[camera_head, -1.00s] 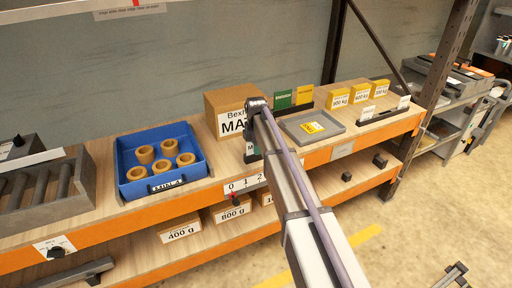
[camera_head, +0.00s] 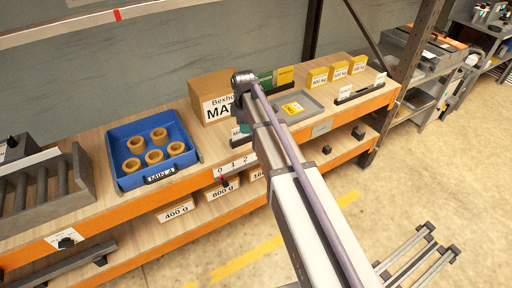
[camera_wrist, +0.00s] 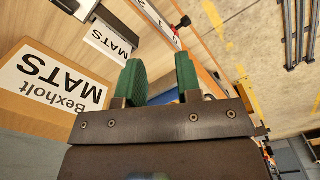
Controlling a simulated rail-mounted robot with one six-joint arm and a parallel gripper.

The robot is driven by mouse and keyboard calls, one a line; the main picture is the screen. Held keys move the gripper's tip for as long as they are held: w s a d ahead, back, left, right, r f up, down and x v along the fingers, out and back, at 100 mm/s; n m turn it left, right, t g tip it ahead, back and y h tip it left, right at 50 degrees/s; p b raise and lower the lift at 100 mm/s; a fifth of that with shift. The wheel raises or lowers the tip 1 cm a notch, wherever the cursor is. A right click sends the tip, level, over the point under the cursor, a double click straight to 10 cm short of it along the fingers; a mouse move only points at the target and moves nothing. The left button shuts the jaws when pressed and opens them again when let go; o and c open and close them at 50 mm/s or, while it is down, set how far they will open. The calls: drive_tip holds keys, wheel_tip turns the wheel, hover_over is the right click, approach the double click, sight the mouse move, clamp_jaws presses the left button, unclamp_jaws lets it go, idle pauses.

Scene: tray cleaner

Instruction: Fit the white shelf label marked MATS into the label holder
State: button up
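The white label marked MATS (camera_wrist: 109,40) stands beside the Bexholt MATS box in the wrist view, with a dark block at one end. In the head view a small part of what looks like this label (camera_head: 239,133) shows beside my arm. My gripper (camera_wrist: 159,75) has two green fingers set apart with nothing between them. It is off to one side of the label, not touching it. My arm hides the fingers in the head view. A grey plate on the orange shelf edge (camera_head: 322,128) may be the label holder; I cannot tell for sure.
The cardboard MATS box (camera_head: 214,87) stands behind the label. A blue bin (camera_head: 120,170) of tan rings is left. A grey tray (camera_head: 317,103), yellow boxes (camera_head: 340,71) and a dark rack with white cards (camera_head: 360,93) are right. A lower shelf (camera_head: 145,235) holds more boxes.

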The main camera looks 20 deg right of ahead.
drive_tip(key=s+m, duration=1.4)
drive_tip(key=s, duration=0.9)
drive_tip(key=shift+s+m, duration=0.35)
drive_tip(key=shift+m, duration=0.05)
